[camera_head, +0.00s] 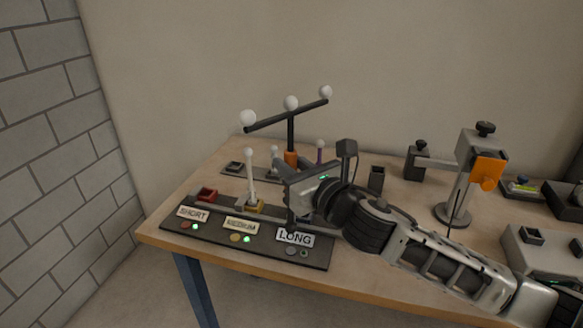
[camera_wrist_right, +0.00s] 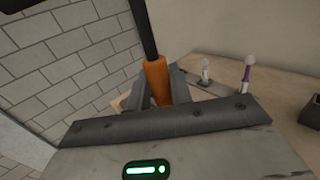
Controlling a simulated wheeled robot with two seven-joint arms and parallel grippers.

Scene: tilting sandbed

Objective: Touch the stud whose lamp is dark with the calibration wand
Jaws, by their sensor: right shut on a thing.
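The calibration wand has an orange handle (camera_head: 291,158), a black shaft and a tilted black crossbar with three white balls. My right gripper (camera_head: 285,172) is shut on the orange handle, which also shows between its fingers in the right wrist view (camera_wrist_right: 158,80). The wand stands roughly upright above the dark panel (camera_head: 160,226). The panel has plates SHORT, MEDIUM and LONG, each with a stud and a lamp in front. The SHORT lamp (camera_head: 195,226) and MEDIUM lamp (camera_head: 246,239) glow green. The LONG lamp (camera_head: 303,252) is dark; its stud (camera_head: 291,250) is beside it. My left gripper is out of view.
A white ball-tipped rod (camera_head: 250,175) stands behind MEDIUM. The red socket (camera_head: 207,193) behind SHORT looks empty; my gripper partly hides the area behind LONG. A purple rod (camera_head: 320,152) stands farther back. A metal stand (camera_head: 456,195) with an orange plate is at right.

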